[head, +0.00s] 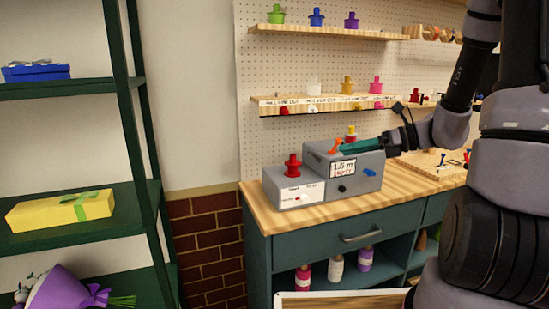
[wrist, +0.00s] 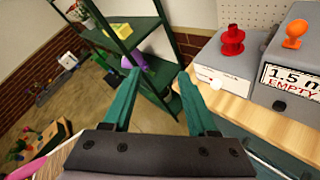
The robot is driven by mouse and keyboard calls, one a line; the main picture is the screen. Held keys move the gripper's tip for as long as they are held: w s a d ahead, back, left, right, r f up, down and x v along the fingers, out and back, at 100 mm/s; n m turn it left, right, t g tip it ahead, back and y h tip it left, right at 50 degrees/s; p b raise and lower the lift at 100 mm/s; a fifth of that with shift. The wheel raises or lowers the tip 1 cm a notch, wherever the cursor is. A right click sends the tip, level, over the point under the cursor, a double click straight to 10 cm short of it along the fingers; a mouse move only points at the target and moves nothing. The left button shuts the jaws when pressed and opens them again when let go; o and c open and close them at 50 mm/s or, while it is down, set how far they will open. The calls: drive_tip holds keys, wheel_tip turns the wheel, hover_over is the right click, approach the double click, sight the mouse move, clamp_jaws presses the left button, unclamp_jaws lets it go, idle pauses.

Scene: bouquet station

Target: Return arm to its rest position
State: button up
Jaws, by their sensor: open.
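My gripper (head: 347,147) is in front of the pegboard, above or beside the larger grey box, with its teal fingers pointing left. In the wrist view my gripper (wrist: 157,80) is open, with two teal fingers apart and nothing held between them. My arm reaches in from the right of the head view, bent at the elbow. The larger grey box (head: 372,183) has a label reading 1.5 m EMPTY and an orange knob (head: 336,146). A smaller grey box (head: 290,199) beside it carries a red spool (head: 293,165).
The boxes stand on a wooden worktop (head: 257,210) over a teal cabinet (head: 300,248). Pegboard shelves (head: 325,33) hold coloured spools. A green rack (head: 85,90) at left holds a yellow gift box (head: 60,210) and a purple bouquet (head: 65,290).

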drive_tip(key=s+a+r+n+g+h, duration=0.1)
drive_tip(key=s+r+n+h, duration=0.2)
drive_tip(key=s+n, duration=0.3)
drive_tip(key=s+r+n+g+h, duration=0.2)
drive_tip(key=s+r+n+h, duration=0.15)
drive_tip(key=n, duration=0.45)
drive_tip(key=s+d+r+n+t+h, duration=0.5)
drive_tip(key=r+n, duration=0.3)
drive_tip(key=n, duration=0.1)
drive_tip(key=shift+t, duration=0.4)
drive_tip(key=shift+s+r, duration=0.1)
